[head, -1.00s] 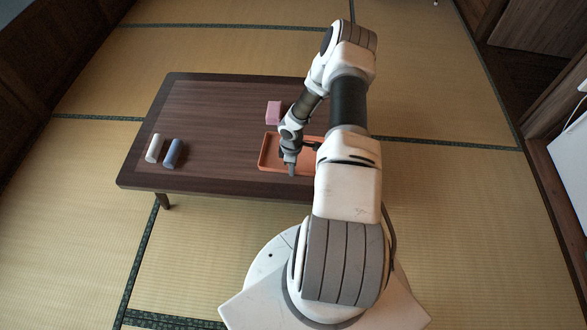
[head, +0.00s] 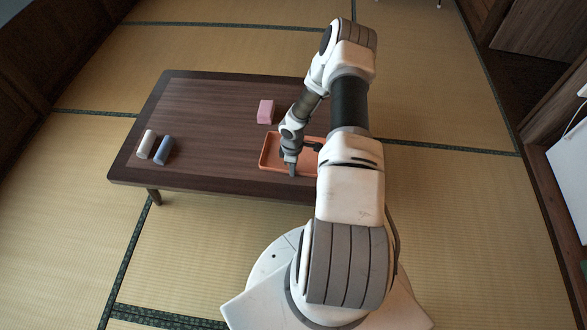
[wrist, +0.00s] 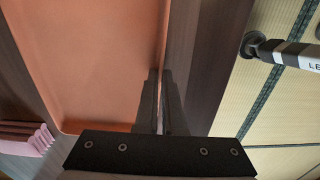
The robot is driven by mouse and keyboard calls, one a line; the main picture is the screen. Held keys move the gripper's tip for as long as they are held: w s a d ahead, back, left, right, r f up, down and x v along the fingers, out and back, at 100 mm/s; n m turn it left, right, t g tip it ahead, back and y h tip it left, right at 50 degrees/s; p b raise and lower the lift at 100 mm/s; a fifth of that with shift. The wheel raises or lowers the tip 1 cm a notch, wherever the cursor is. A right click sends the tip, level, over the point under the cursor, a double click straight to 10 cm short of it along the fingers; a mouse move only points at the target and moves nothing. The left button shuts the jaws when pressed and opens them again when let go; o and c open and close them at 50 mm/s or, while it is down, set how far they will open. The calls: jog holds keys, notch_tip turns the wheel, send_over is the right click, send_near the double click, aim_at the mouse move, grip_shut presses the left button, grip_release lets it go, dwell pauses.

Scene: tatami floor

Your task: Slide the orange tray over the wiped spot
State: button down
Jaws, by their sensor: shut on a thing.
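The orange tray (head: 264,160) lies flat on the right part of the low dark table, near its front edge. It has a shallow raised rim, and my arm hides its right side. My gripper (head: 291,170) points down at the tray's front rim. In the wrist view, the two dark fingers (wrist: 164,105) are closed on the rim of the tray (wrist: 95,70), with the tray floor on the left and bare table on the right. No wiped spot can be made out on the table top.

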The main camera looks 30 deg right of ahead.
dwell(0.3)
jog(key=c, duration=0.9)
grip_release()
jog(key=shift+c, duration=0.2)
notch_tip(320, 180, up, 18)
jog(key=p, duration=0.6)
jog(key=shift+f, duration=0.25)
